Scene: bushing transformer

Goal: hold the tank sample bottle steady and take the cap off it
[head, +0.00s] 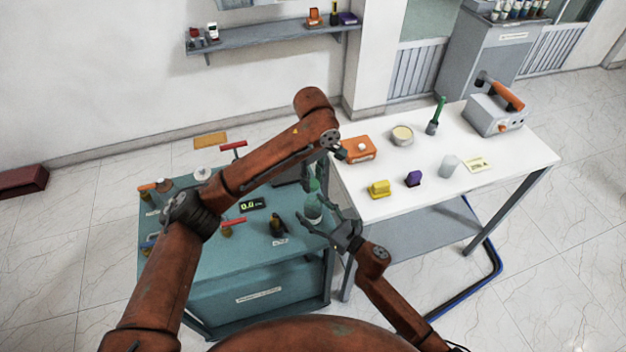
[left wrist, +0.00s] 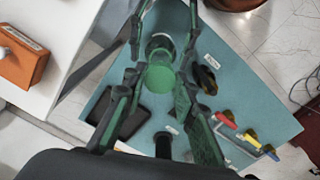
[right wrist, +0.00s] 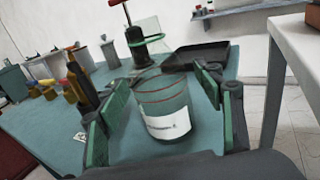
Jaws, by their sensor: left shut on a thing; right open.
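The tank sample bottle (head: 313,213) stands at the right end of the teal bench. In the right wrist view the bottle (right wrist: 165,108) is upright, clear greenish with red lines and a white label. My left gripper (head: 314,178) points down from above it. In the left wrist view its fingers (left wrist: 158,82) are closed about a green translucent piece (left wrist: 160,78), apparently the cap. Whether this piece touches the bottle is unclear. My right gripper (head: 332,228) is open, with its fingers (right wrist: 165,100) on both sides of the bottle.
The white table (head: 430,205) stands close on the right with an orange box (head: 358,150).

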